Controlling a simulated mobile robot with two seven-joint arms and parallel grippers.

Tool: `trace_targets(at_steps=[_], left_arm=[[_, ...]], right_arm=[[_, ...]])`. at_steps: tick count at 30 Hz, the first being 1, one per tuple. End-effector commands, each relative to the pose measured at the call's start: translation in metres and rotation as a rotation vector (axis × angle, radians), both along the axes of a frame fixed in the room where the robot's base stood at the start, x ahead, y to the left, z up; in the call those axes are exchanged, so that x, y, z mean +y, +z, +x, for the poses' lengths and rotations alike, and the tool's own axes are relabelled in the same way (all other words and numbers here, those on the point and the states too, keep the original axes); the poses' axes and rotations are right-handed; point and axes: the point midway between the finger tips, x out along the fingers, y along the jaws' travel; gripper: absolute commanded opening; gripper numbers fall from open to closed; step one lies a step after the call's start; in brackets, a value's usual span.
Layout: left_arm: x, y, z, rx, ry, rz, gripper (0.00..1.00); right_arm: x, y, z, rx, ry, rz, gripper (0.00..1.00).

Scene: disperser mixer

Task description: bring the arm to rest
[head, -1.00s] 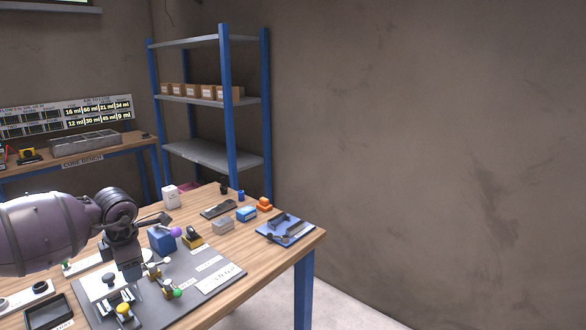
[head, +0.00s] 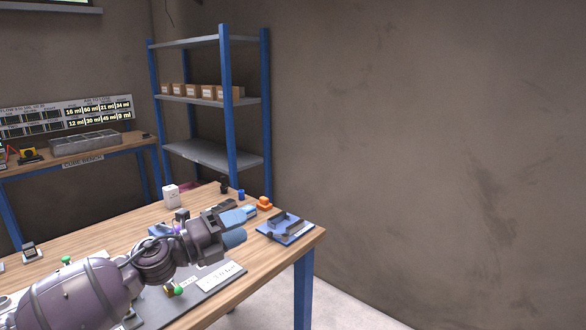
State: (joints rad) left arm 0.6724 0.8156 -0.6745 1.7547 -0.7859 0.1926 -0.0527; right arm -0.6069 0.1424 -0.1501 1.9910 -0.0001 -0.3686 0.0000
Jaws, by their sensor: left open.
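My left arm comes in from the lower left and reaches over the wooden table (head: 125,235). My left gripper (head: 239,227) is open, its two blue fingertips apart and pointing right, with nothing seen between them. It hangs over the right part of the table, left of the blue tray (head: 297,238). The arm hides much of the grey mat (head: 228,283) and the things on it. My right gripper is not in view.
Near the gripper are an orange item (head: 264,203), a light blue item (head: 249,211) and a small blue cylinder (head: 241,195). A white box (head: 171,196) stands farther back. A shelf rack (head: 229,110) stands behind the table. Floor right of the table is clear.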

Motion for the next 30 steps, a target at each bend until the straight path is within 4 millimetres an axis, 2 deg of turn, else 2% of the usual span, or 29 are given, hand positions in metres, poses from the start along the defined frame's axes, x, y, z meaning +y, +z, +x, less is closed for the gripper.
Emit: trace_targets(at_steps=[3,8,14,23,30], left_arm=[[0.008,-0.021,-0.008,0.189,0.111,-0.258,0.48],[0.031,-0.060,-0.020,0.439,0.259,-0.539,0.48],[0.062,-0.124,-0.049,0.731,0.438,-0.823,0.48],[0.106,-0.223,-0.124,1.075,0.676,-1.162,0.48],[0.138,-0.289,-0.205,1.213,0.853,-1.358,0.48]], right_arm=[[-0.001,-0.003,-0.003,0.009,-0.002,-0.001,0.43],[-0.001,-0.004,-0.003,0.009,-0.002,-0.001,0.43],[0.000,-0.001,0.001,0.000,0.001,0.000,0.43],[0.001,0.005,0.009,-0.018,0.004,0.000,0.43],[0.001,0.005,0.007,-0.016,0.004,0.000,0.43]])
